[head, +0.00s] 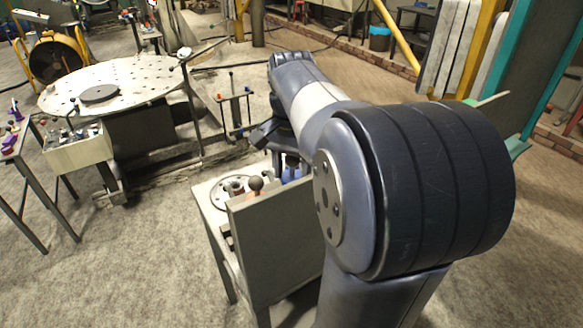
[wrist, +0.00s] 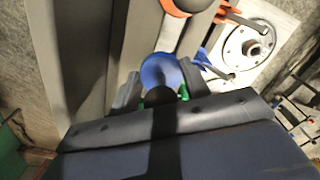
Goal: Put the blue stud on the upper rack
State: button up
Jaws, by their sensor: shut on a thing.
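The blue stud (wrist: 160,72) shows its round top between the fingers of my gripper (wrist: 162,88) in the wrist view. The gripper is shut on it. In the head view a blue part of it (head: 291,173) shows below my gripper (head: 289,158), over the far side of a small table. A grey upright rack-like piece (head: 277,243) stands at that table's near side. In the wrist view grey boards (wrist: 100,50) run beside and beyond the stud. I cannot tell whether the stud touches them. My arm hides part of this area.
A ball-topped brown knob (head: 256,184) and a round metal flange (head: 233,189) are on the small table. An orange-rimmed thing (wrist: 187,5) lies beyond the stud. A perforated round table (head: 130,80) stands at the back left. Open floor (head: 140,255) lies left of the small table.

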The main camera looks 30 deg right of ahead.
jog(key=shift+f+b, duration=0.45)
jog(key=shift+f, duration=0.4)
jog(key=o, duration=0.7)
jog(key=shift+r+p, duration=3.65)
jog(key=shift+r, duration=0.2)
jog(key=o, duration=0.6)
jog(key=shift+f, duration=0.1)
notch_tip(320, 180, up, 11)
jog(key=shift+f, duration=0.1)
